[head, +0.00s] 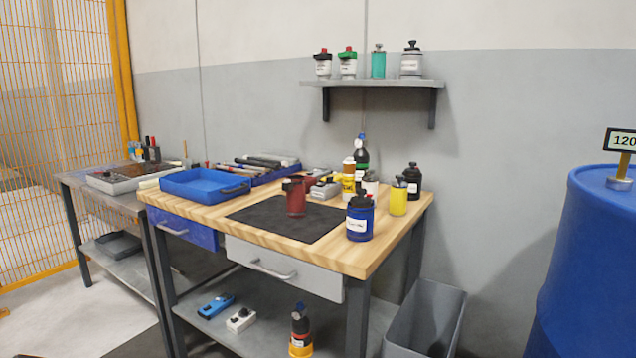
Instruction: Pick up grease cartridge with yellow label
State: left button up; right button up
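I cannot tell for sure which item is the grease cartridge with yellow label. A dark bottle-like container with an orange-red upper part and a yellow band (300,343) stands upright on the lower shelf of the workbench. A yellow and white container with an orange-brown cap (348,182) stands on the bench top, partly hidden by its neighbours. A plain yellow cylinder with a dark top (398,201) stands near the bench's right end. Neither of my grippers shows in the head view.
The wooden workbench (376,254) holds a black mat (262,216), a dark red mug-like container (296,197), a blue labelled can (360,220) and a blue tray (203,186). A grey bin (430,312) and blue drum (590,260) stand at the right.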

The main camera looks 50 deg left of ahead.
aim_at(348, 166)
jog(key=u, duration=1.55)
jog(key=i+j, duration=0.8)
jog(key=j, duration=0.15)
jog(key=i+j+z, duration=0.15)
jog(key=z, duration=0.2)
jog(key=i+j+z, duration=0.1)
jog(key=j+z, duration=0.25)
jog(key=l, duration=0.1)
